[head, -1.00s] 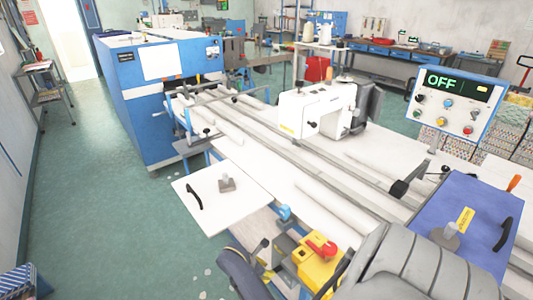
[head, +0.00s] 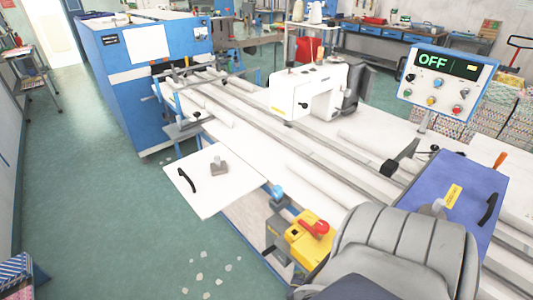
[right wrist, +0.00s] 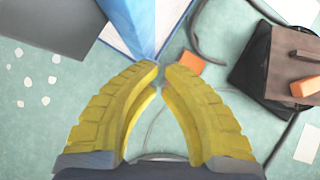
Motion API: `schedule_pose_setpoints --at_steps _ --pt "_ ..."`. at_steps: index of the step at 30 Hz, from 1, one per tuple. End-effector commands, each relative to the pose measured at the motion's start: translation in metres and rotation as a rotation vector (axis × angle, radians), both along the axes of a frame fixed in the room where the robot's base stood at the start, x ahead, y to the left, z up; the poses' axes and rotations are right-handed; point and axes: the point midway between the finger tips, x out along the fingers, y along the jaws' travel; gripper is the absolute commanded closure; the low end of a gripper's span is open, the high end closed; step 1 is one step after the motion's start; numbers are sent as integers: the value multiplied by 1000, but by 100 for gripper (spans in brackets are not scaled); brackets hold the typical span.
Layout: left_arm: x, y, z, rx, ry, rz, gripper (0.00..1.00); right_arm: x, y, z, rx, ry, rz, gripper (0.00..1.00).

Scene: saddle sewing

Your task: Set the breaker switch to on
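The breaker switch is a red rotary handle (head: 318,228) on a yellow box (head: 306,246), at the front edge of the white worktable. The handle lies roughly sideways across the box. The panel display (head: 447,65) at the right reads OFF in green. Neither gripper shows in the head view. In the right wrist view my right gripper (right wrist: 161,70) has its yellow fingers drawn together at the tips, with only a slim gap and nothing held. It is over the floor, and the switch is not in that view. My left gripper is out of view.
A white sewing machine (head: 305,92) stands on the table. Beneath the right gripper are an orange block (right wrist: 188,66) and a dark bag (right wrist: 275,70).

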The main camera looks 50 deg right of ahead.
Motion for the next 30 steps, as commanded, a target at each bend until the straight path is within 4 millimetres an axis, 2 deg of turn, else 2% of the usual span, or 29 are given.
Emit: schedule_pose_setpoints --at_steps 6,13,21,30 --pt "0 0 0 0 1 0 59 2 1 -13 -16 -87 242 100" --pt "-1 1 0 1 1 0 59 17 17 -11 -52 -212 510 100" --pt "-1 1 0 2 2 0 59 46 54 14 -127 -399 796 100" --pt "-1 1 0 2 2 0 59 67 82 49 -229 -552 973 100"
